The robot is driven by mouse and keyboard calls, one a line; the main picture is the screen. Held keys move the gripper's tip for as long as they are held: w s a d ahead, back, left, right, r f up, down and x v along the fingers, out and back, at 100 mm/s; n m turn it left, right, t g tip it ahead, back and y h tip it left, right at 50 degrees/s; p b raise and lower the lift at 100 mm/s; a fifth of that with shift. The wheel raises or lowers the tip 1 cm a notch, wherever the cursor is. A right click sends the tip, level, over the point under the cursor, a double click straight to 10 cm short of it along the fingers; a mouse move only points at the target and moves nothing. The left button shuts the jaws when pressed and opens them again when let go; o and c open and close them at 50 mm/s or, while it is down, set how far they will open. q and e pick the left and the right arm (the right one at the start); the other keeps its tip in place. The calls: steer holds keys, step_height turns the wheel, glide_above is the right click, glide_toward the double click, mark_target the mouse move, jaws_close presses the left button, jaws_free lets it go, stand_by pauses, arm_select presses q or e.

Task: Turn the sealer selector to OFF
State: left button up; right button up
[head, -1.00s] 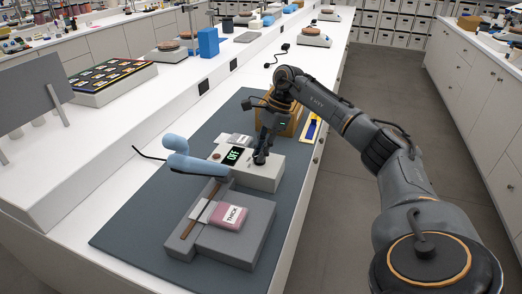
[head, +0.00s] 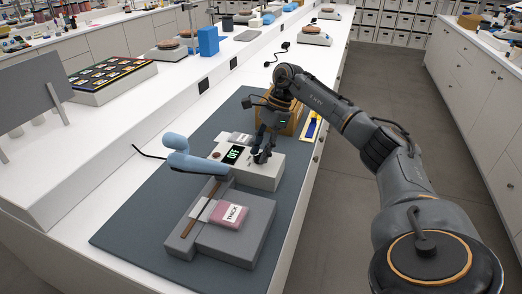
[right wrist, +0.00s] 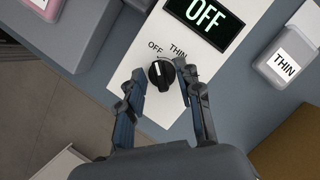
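The sealer (head: 262,176) stands on a grey mat, with a light blue lever arm (head: 190,163) at its left. Its display (head: 235,155) reads OFF in green; the right wrist view shows this display (right wrist: 205,18) too. The black selector knob (right wrist: 161,75) has a white pointer line aimed up toward the printed OFF label; THIN is printed to its right. My right gripper (head: 262,155) is over the knob. In the right wrist view my right gripper (right wrist: 162,76) is open, one finger on each side of the knob with gaps visible. My left gripper is not in view.
A pink THICK pouch (head: 232,214) lies on the grey block in front of the sealer. A THIN pack (right wrist: 286,60) lies beside the panel. A tan box (head: 290,118) stands behind my gripper. The grey mat (head: 130,232) is bare at front left.

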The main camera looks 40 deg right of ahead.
steer(key=v, duration=1.1)
steer(key=shift+d+r, duration=0.2)
steer(key=shift+r, duration=0.15)
steer(key=shift+s, duration=0.15)
